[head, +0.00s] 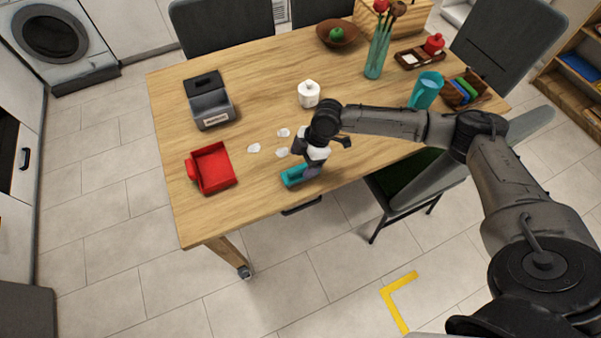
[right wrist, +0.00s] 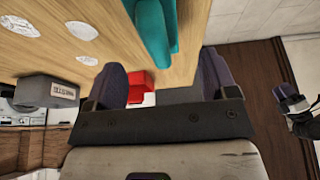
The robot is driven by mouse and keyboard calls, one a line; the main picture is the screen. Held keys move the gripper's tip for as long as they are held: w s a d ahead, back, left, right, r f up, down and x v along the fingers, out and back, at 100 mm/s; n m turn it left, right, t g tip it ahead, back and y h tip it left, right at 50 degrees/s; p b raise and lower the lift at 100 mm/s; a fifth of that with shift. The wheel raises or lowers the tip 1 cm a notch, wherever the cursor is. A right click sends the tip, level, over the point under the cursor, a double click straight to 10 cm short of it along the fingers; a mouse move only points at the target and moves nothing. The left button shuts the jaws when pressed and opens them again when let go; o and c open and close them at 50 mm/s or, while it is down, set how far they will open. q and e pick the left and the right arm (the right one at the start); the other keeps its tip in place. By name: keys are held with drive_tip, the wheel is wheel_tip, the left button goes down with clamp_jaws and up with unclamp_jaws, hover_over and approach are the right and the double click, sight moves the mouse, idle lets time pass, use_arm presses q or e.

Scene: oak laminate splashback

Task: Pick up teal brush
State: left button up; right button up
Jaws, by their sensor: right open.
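The teal brush (head: 293,176) lies on the wooden table (head: 262,190) near its front edge. My right gripper (head: 313,168) is low over the table at the brush's right end and hides part of it. In the right wrist view the brush (right wrist: 156,32) shows beyond the fingertips, roughly in line with the space between them. I cannot tell whether a finger touches the brush.
A red dustpan (head: 213,168) lies left of the brush, with white scraps (head: 254,148) between. A teal cup (head: 426,90), tall vase (head: 377,57) and trays crowd the right. A chair (head: 408,190) stands at the front.

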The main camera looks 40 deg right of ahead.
sight(302, 166)
drive_tip(key=shift+d+b+x, duration=0.1)
drive_tip(key=shift+b+x, duration=0.25)
drive_tip(key=shift+x, duration=0.8)
drive_tip(key=shift+d+b+x, duration=0.15)
drive_tip(key=shift+b+x, duration=0.2)
drive_tip(key=shift+x, duration=0.75)
drive_tip(key=shift+a+f, duration=0.2)
drive_tip(key=shift+f, duration=0.35)
drive_tip(key=shift+f, duration=0.25)
drive_tip(key=shift+c, duration=0.3)
drive_tip(key=c, duration=1)
